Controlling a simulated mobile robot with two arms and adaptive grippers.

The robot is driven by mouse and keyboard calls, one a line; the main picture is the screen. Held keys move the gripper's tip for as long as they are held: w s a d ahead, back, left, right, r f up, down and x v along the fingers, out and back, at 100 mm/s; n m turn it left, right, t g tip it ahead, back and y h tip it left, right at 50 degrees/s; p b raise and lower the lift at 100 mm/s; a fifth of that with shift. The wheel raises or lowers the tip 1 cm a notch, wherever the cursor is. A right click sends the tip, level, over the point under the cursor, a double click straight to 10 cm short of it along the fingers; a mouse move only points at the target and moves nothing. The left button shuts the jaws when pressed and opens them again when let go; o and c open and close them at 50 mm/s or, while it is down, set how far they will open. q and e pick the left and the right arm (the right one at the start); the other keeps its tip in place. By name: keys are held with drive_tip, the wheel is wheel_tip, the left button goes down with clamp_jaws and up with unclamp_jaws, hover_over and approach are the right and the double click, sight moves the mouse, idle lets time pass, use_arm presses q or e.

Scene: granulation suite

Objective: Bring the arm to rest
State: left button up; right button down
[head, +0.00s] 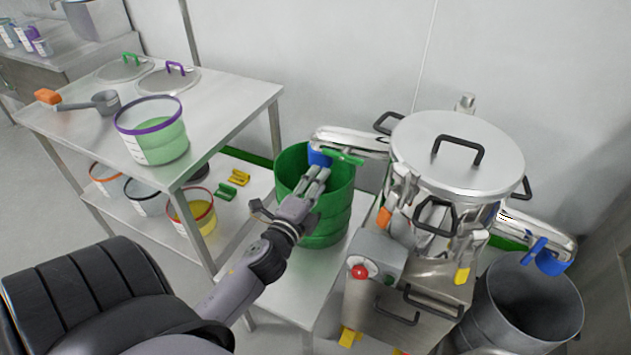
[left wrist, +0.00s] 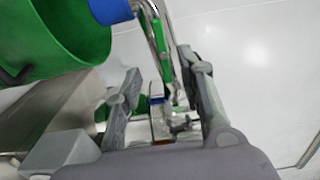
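My left gripper (head: 314,180) reaches over the front of a green bucket (head: 335,222). In the left wrist view its two fingers stand apart with nothing seen held between them, so this gripper (left wrist: 165,88) is open. The green bucket (left wrist: 60,38) fills the upper left there. A green-handled valve (head: 343,156) on a steel pipe with a blue end (head: 319,155) sits just beyond the fingertips in the head view. I cannot tell whether the fingers touch the bucket or valve. My right gripper is not in view.
A steel machine with a round lid (head: 470,140) stands to the right, above a grey bin (head: 530,300). A steel table (head: 225,105) at left carries a purple-rimmed tub (head: 155,135), lids (head: 165,82) and a scoop (head: 100,103). More tubs stand on its lower shelf.

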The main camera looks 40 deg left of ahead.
use_arm(q)
drive_tip(key=shift+s, duration=0.3)
idle(0.4)
